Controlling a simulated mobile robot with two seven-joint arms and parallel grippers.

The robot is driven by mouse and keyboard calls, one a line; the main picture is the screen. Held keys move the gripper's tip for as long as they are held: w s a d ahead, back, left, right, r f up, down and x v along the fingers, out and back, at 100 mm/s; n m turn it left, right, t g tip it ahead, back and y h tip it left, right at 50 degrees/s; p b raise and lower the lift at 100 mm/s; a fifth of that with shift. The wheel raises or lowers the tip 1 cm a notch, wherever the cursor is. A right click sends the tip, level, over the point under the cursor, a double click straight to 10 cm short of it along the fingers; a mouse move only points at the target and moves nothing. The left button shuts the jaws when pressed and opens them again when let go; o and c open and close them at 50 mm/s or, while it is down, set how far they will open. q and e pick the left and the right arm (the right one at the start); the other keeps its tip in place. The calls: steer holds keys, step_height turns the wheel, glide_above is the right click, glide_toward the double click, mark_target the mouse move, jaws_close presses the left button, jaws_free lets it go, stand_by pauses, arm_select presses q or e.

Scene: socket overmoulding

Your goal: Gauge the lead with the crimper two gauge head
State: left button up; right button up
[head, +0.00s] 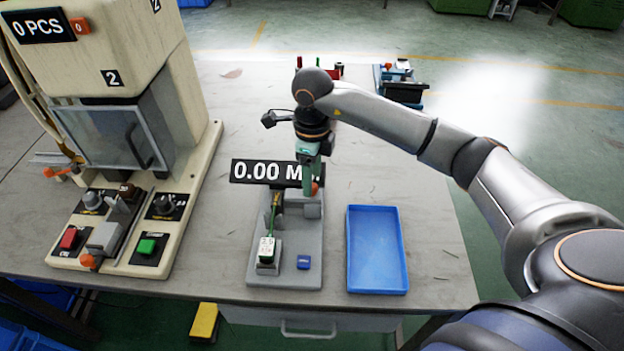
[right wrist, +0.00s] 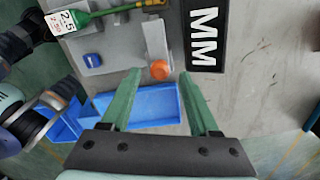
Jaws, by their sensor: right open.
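The grey gauge head (head: 238,268) stands on the bench in the middle of the head view, behind it a black display (head: 266,172) reading 0.00. The lead (head: 267,249), with a white-and-green labelled end and a green cable, lies on the gauge base. In the right wrist view the lead (right wrist: 66,20) shows its tag. An orange knob (right wrist: 160,70) sits at the end of a grey lever. My right gripper (head: 311,184) is open above that end, and the knob shows beyond its green fingertips (right wrist: 157,77). I cannot tell whether they touch it. My left gripper is not in view.
A blue tray (head: 376,207) stands empty to the right of the gauge. A small blue button (head: 303,262) is on the gauge base. Crimper two (head: 120,45) fills the left, with its guard and buttons. More tools (head: 402,92) lie at the back. The bench right of the tray is clear.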

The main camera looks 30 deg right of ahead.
steer(key=shift+f, duration=0.95)
jaws_close()
steer(key=shift+w+a, duration=0.1)
stand_by(0.7)
